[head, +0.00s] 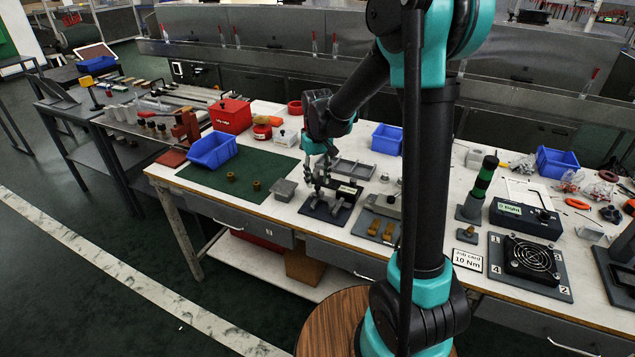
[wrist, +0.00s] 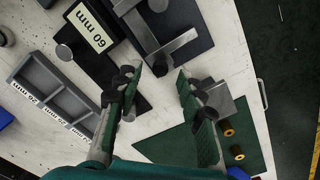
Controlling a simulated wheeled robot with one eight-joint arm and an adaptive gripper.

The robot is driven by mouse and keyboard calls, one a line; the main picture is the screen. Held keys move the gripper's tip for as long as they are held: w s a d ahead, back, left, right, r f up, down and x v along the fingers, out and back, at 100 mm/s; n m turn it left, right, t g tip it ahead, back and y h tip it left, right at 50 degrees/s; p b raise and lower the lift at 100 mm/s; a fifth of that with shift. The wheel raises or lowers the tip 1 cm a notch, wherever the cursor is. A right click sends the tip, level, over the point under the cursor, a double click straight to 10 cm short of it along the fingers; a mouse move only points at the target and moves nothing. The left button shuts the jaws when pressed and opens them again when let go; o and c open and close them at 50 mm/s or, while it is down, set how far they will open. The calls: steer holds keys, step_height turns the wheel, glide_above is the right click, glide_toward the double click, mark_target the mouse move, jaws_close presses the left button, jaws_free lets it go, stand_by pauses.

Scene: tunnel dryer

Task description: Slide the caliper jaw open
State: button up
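The caliper (wrist: 168,47) shows at the top of the wrist view as a grey metal bar with a crosswise jaw, on a dark board (wrist: 193,14). In the head view this board (head: 318,214) lies near the bench's front edge, partly hidden by my gripper. In the head view my gripper (head: 319,186) points down over the caliper board. In the wrist view the jaw lies just beyond the fingertips; I cannot tell whether they touch it.
A black block labelled 60 mm (wrist: 90,27) stands beside the caliper. A compartment tray (wrist: 62,97) lies behind. A grey block (wrist: 231,106) and a green mat (head: 240,172) with small brass rings lie to the left in the head view. A blue bin (head: 212,150) stands on the mat.

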mark_target(317, 186)
step_height(317, 186, up, 10)
stand_by(0.4)
steer(key=shift+s, duration=0.1)
